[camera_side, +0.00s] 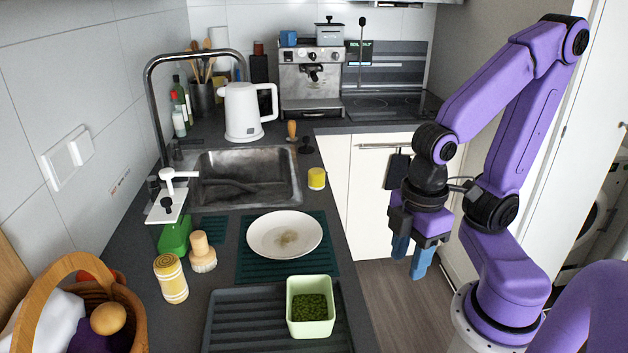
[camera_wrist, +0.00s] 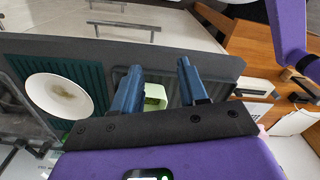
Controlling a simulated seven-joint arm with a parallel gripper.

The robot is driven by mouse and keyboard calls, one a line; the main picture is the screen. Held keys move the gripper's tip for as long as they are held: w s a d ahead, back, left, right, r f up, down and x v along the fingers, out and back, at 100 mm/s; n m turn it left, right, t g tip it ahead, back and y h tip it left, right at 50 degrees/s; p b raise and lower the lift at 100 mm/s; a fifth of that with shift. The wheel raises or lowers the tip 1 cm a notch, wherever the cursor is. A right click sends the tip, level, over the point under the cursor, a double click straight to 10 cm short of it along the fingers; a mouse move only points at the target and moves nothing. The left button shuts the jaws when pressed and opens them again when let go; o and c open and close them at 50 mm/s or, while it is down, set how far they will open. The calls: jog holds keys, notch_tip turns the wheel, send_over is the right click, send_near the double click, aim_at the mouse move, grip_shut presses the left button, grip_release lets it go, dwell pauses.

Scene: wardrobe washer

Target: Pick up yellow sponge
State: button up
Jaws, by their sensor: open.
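A small yellow cylinder with a paler band (camera_side: 317,179), which looks like the yellow sponge, stands on the dark countertop at the right front corner of the sink in the side view. I cannot make it out in the wrist view. My gripper (camera_side: 408,265) has blue fingers that point down, to the right of the counter edge and well apart from the sponge. The fingers are open and empty; they also show in the wrist view (camera_wrist: 160,66).
A white plate (camera_side: 270,236) lies on a green mat, with a pale green container (camera_side: 310,324) on the ribbed tray in front. A scrub brush (camera_side: 202,262), striped canister (camera_side: 171,280) and basket (camera_side: 120,320) are at left. A kettle (camera_side: 241,112) and tall faucet (camera_side: 158,110) stand near the sink (camera_side: 255,165).

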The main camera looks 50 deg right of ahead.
jog(key=o, duration=0.7)
